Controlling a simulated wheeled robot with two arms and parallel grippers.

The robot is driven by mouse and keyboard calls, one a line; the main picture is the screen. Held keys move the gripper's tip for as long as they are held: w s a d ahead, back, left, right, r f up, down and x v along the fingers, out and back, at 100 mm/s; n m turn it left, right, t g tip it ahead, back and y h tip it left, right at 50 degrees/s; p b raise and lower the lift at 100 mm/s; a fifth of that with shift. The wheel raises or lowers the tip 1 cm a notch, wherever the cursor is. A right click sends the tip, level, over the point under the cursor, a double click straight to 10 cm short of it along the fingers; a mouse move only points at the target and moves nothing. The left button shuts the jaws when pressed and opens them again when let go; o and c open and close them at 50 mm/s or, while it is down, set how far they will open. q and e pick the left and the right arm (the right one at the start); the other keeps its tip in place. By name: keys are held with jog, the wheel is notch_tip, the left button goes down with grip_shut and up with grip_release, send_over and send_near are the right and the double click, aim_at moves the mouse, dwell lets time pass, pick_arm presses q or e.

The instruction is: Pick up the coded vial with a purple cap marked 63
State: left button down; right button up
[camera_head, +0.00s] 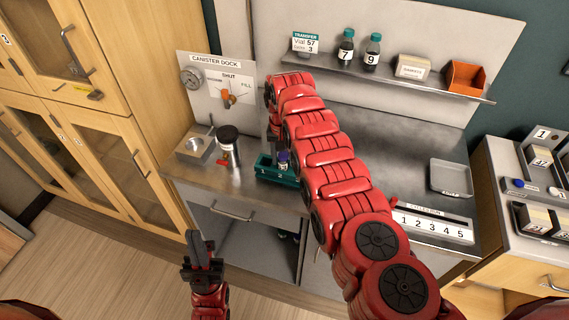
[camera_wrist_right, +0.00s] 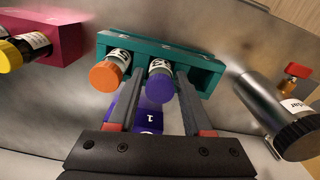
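A teal rack (camera_wrist_right: 215,62) holds a vial with a purple cap (camera_wrist_right: 160,86) and one with an orange cap (camera_wrist_right: 106,76). Their label numbers are not readable, so I cannot confirm 63. My right gripper (camera_wrist_right: 158,90) is open, its fingers on either side of the purple cap with gaps showing. In the head view my right arm reaches over the counter to the teal rack (camera_head: 272,176), where a purple-capped vial (camera_head: 283,159) shows. My left gripper (camera_head: 202,246) is low, in front of the cabinet; its finger gap is unclear.
A black-lidded metal canister (camera_head: 229,145) stands left of the rack. In the wrist view a magenta rack (camera_wrist_right: 62,40) with yellow-capped vials is at left, and a purple piece marked 1 (camera_wrist_right: 148,120) shows between the fingers. A grey tray (camera_head: 450,180) sits at right.

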jog(key=shift+s+a+r, duration=0.1)
jog(key=c, duration=0.5)
grip_shut()
jog(key=shift+r, duration=0.15)
